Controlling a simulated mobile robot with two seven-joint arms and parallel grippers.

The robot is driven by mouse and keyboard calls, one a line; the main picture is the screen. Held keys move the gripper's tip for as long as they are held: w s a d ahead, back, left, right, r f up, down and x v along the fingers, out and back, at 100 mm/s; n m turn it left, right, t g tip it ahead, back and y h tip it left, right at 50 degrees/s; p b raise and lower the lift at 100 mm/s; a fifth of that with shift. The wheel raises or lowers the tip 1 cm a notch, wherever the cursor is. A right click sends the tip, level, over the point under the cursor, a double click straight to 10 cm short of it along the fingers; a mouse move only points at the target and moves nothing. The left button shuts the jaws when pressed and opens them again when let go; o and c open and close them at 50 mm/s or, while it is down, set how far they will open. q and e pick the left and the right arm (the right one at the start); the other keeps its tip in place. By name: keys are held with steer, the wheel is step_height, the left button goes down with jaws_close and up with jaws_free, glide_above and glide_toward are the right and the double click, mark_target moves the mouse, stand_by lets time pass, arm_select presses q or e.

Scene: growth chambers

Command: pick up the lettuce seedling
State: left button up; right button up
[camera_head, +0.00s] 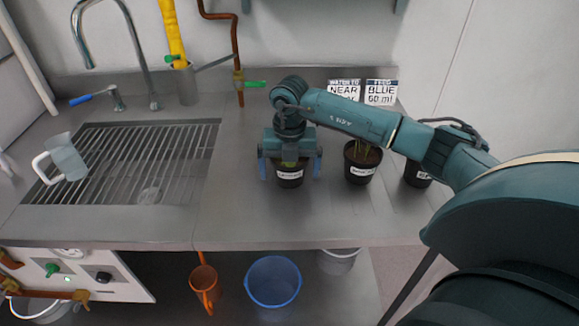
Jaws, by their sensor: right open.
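The lettuce seedling (290,176) is in a small black pot with a white label, standing on the steel counter. Only a little green shows above the pot rim; my gripper hides most of the plant. My right gripper (290,174) is open and points down over this pot, with one blue-tipped finger on each side of it. Whether the fingers touch the pot cannot be told. My left gripper is not in view.
A second labelled pot (361,163) with thin shoots stands to the right, and another pot (417,174) is partly behind my arm. A clear jug (66,158) stands on the sink grate (140,160). Two signs (381,92) stand behind. The counter's front strip (290,226) is clear.

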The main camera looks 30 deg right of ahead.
steer(key=shift+c, duration=0.2)
steer(key=c, duration=1)
